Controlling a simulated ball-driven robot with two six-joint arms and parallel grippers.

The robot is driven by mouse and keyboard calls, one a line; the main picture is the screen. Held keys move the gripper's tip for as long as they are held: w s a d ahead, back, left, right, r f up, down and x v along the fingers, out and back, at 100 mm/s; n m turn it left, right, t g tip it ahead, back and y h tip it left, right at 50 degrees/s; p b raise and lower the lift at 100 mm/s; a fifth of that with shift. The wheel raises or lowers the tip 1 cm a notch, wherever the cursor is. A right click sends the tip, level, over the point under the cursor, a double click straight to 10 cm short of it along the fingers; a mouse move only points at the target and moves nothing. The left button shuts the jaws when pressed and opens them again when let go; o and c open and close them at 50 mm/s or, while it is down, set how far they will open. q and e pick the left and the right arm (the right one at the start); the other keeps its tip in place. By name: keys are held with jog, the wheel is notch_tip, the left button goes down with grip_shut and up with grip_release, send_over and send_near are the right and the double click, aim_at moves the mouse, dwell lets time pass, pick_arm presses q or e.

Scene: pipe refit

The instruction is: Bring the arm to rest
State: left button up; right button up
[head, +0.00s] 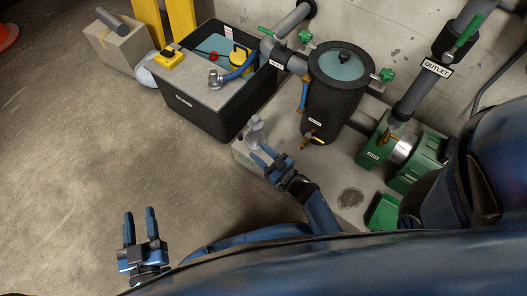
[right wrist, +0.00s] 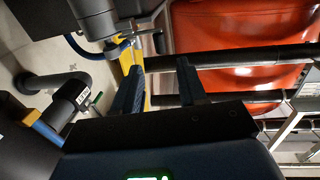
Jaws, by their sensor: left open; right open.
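My left gripper (head: 139,222) is at the lower left of the head view, above bare floor. Its two blue fingers stand apart with nothing between them. My right gripper (head: 268,158) is near the middle of the head view, beside a pale block (head: 246,158) with a grey fitting (head: 255,131) on top. Whether it touches the block I cannot tell. In the right wrist view its fingers (right wrist: 161,67) are apart and hold nothing. Beyond them are dark bars (right wrist: 240,57) and a large orange surface (right wrist: 240,25).
A black open tank (head: 203,116) with a board across it stands at the back. A black canister (head: 329,114), a green pump (head: 374,152) and grey pipes marked OUTLET (head: 411,95) fill the right. A cardboard box (head: 121,47) is at upper left.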

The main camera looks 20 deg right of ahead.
jog(key=shift+s+d, duration=0.2)
jog(key=shift+s, duration=0.1)
dwell(0.5)
jog(key=d+r+m+t+h, duration=0.1)
jog(key=d+r+t+h, duration=0.4)
jog(key=r, duration=0.5)
jog(key=s+d+r+m+g+h+p, duration=0.1)
jog(key=s+d+r+m+h, duration=0.15)
jog(key=s+r, duration=0.5)
jog(key=s+d+r+m+g+h+p, duration=0.1)
jog(key=s+d+r+m+g+h, duration=0.3)
jog(key=s, duration=0.6)
notch_tip(320, 180, up, 38)
jog(key=a+n+t+y+p, duration=0.1)
jog(key=a+t+y+p, duration=0.1)
jog(key=p, duration=3.5)
jog(key=shift+s+a+p, duration=0.15)
jog(key=shift+s+p, duration=0.15)
jog(key=shift+s, duration=0.1)
